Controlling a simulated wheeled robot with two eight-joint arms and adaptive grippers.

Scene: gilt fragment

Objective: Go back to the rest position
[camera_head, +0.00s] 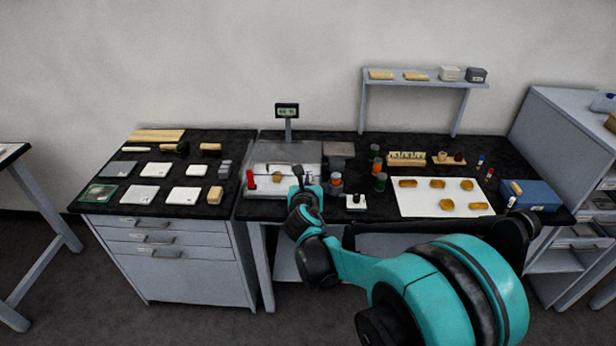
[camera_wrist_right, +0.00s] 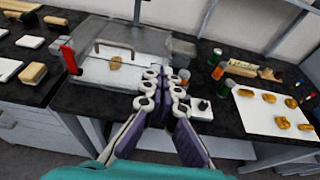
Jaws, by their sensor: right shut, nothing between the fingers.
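My right arm, teal and black, reaches in from the lower right of the head view. Its right gripper (camera_head: 299,176) is over the front edge of the bench, before the balance-like apparatus (camera_head: 262,181). In the wrist view the right gripper (camera_wrist_right: 166,76) has its purple and white fingers closed together with nothing between them. A gilt-brown fragment (camera_head: 278,177) lies in the apparatus, and it also shows in the wrist view (camera_wrist_right: 115,62), beyond the fingers and apart from them. My left gripper is not in view.
A white sheet (camera_head: 412,207) with several brown fragments lies right of the arm. Orange and green jars (camera_head: 380,182) and a small white block (camera_head: 355,202) stand near the gripper. A shelf (camera_head: 425,84) rises behind. The left cabinet top (camera_head: 150,203) holds pads and brushes.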

